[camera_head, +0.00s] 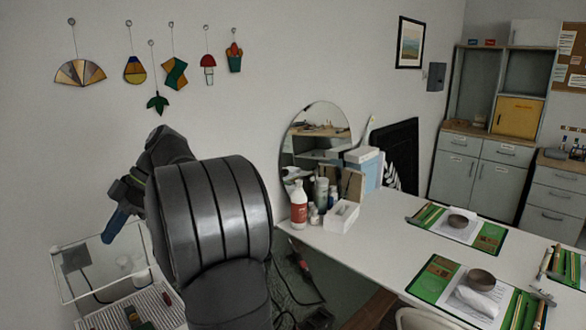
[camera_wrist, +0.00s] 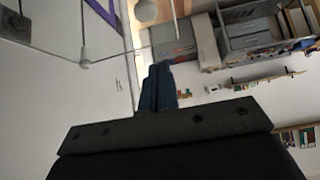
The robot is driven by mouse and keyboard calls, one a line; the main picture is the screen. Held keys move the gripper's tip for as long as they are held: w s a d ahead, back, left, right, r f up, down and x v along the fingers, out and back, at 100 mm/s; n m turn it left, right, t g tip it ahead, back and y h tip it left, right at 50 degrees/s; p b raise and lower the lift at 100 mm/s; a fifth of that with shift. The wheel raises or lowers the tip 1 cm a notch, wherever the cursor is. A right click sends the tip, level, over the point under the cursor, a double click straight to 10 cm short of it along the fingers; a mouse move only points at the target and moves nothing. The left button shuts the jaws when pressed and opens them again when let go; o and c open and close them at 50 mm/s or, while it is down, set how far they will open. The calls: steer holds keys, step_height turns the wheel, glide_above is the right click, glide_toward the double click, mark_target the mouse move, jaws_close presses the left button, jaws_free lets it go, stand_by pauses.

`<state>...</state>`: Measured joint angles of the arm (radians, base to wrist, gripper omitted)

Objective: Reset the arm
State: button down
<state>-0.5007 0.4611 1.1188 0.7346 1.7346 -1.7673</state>
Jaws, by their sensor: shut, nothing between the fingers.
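My arm rises large and dark in the left middle of the head view. My gripper (camera_head: 115,226) is at its left end, with bluish fingers pointing down and left, above the glass-walled box. In the wrist view my gripper (camera_wrist: 158,72) shows two dark blue fingers side by side, shut with nothing between them. The fingers touch nothing that I can see. Part of the gripper body is hidden behind the arm in the head view.
A clear-walled box (camera_head: 62,284) stands below the gripper. The white table (camera_head: 385,235) at right bears green mats (camera_head: 435,277) with bowls, several bottles (camera_head: 299,205) and a round mirror (camera_head: 313,118). Glass ornaments (camera_head: 80,74) hang on the wall. Grey cabinets (camera_head: 455,170) stand at back right.

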mark_target(120, 259)
steer(key=s+f, duration=0.1)
steer(key=f, duration=0.1)
steer(key=s+a+f, duration=0.1)
steer(key=s, duration=0.1)
steer(key=shift+s+f, duration=0.2)
steer(key=shift+f, duration=0.15)
steer(key=w+f, duration=0.1)
steer(key=w+d+f, duration=0.1)
steer(key=w, duration=0.1)
steer(key=shift+w, duration=0.15)
steer(key=s, duration=0.2)
steer(key=s+a, duration=0.1)
steer(key=s, duration=0.1)
steer(key=s+a, duration=0.1)
steer(key=s, duration=0.1)
steer(key=shift+a+r, duration=0.1)
steer(key=shift+a, duration=0.05)
steer(key=s+a+m+t+y, duration=0.1)
steer(key=s+a+m+t, duration=0.2)
steer(key=a, duration=0.8)
steer(key=s+a+m+t+y, duration=0.1)
steer(key=s+a+m+t, duration=0.3)
steer(key=s+a+m, duration=0.3)
steer(key=shift+s+a+m, duration=0.2)
steer(key=shift+a+m, duration=0.1)
steer(key=shift+a, duration=1.55)
